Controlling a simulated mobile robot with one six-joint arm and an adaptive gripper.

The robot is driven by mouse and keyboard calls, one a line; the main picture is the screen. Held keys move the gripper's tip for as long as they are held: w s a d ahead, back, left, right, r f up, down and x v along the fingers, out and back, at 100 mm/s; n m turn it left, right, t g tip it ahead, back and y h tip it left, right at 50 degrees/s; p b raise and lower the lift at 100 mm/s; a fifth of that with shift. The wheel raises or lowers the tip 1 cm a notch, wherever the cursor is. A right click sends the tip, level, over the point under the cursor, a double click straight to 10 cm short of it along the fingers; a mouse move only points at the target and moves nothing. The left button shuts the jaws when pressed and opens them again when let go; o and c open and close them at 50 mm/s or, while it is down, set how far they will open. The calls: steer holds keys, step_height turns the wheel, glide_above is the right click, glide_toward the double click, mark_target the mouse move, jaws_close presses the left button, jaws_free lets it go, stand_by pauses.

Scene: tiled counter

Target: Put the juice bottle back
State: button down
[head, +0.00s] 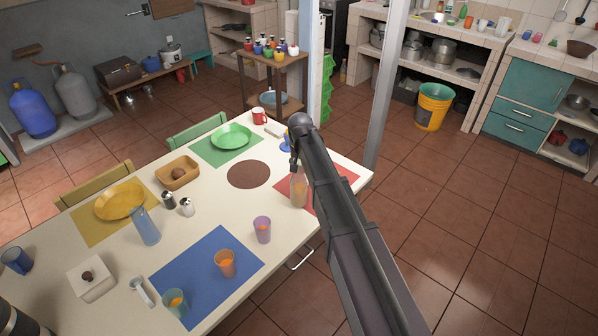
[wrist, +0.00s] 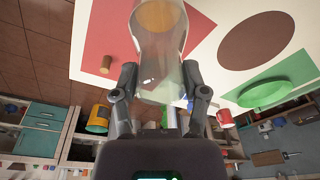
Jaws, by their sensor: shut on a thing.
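The juice bottle (head: 298,190) is clear, with a little orange juice at its bottom. It is upright at the left edge of the red mat (head: 335,181) in the head view; I cannot tell whether it touches the table. My gripper (head: 295,155) is shut on its upper part, partly hidden behind my arm. In the wrist view the bottle (wrist: 160,50) stands between the two fingers (wrist: 160,85), with the red mat (wrist: 118,25) beside it. A small tan cylinder (wrist: 105,64) lies on that mat.
The white table (head: 205,215) holds a brown round mat (head: 249,174), a purple cup (head: 262,229), an orange cup (head: 225,263), a blue jug (head: 146,226) and a red mug (head: 260,116). A pale post (head: 385,90) stands behind the table. Tiled floor is free at right.

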steer(key=shift+f, duration=0.45)
steer(key=shift+f+b, duration=0.15)
steer(key=shift+b, duration=0.25)
steer(key=shift+c, duration=0.6)
jaws_free()
steer(key=shift+r, duration=0.25)
steer(key=r+p, duration=0.4)
steer(key=s+r+p, duration=0.1)
steer(key=r+p, duration=0.6)
steer(key=p, duration=0.1)
steer(key=shift+s+d+r, duration=0.15)
steer(key=shift+s+r, duration=0.25)
steer(key=s+d+g, duration=0.1)
steer(key=s+d, duration=2.1)
steer(key=s, duration=0.2)
steer(key=shift+d+f+n+g, duration=0.15)
steer(key=shift+d+n+g, duration=0.1)
steer(key=shift+n+g, duration=0.15)
